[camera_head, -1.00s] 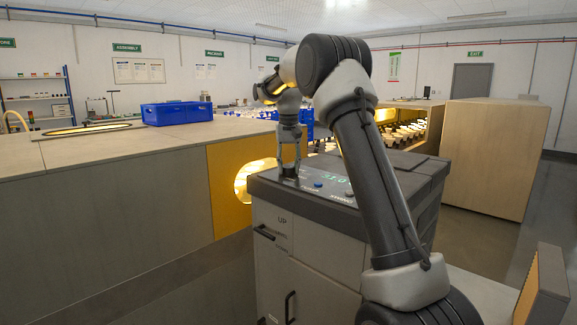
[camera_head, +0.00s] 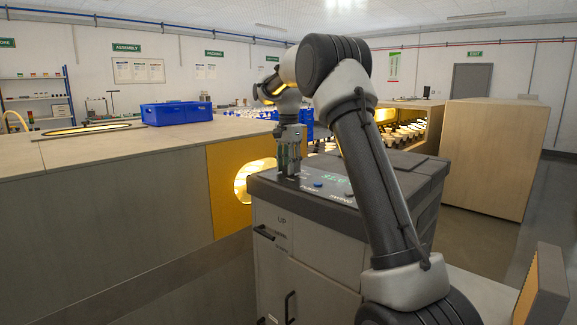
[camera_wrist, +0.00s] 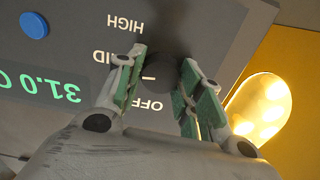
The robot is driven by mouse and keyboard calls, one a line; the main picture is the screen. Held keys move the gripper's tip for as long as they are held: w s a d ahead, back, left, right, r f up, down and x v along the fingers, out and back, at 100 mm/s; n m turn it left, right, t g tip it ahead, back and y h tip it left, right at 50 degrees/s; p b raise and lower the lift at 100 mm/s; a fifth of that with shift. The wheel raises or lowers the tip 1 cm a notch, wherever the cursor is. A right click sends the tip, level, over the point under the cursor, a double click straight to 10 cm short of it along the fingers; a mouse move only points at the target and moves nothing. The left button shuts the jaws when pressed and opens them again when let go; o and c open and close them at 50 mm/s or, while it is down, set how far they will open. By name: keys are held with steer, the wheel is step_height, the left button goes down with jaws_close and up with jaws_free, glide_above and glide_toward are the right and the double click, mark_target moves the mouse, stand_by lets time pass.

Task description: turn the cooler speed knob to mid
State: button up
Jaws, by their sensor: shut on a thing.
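The cooler speed knob (camera_wrist: 160,75) is a dark round knob on the grey panel in the wrist view. My gripper (camera_wrist: 161,62) is shut on it, one green-padded finger on each side. The upside-down labels HIGH, MID and OFF stand beside it, with MID partly covered by a finger. A short white mark shows at the knob's left side, between MID and OFF; its exact setting I cannot tell. In the head view my gripper (camera_head: 288,170) points down at the left of the cooler's top (camera_head: 325,189), and hides the knob.
The panel has a blue button (camera_wrist: 33,25) and a green display (camera_wrist: 40,85) reading 31.0. A yellow wall with a lit round opening (camera_head: 256,181) stands close left of the cooler. A blue crate (camera_head: 176,113) sits on the bench behind.

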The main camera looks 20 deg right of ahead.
steer(key=shift+m, duration=0.6)
steer(key=o, duration=1)
steer(key=shift+r, duration=0.1)
step_height(320, 180, up, 12)
stand_by(0.4)
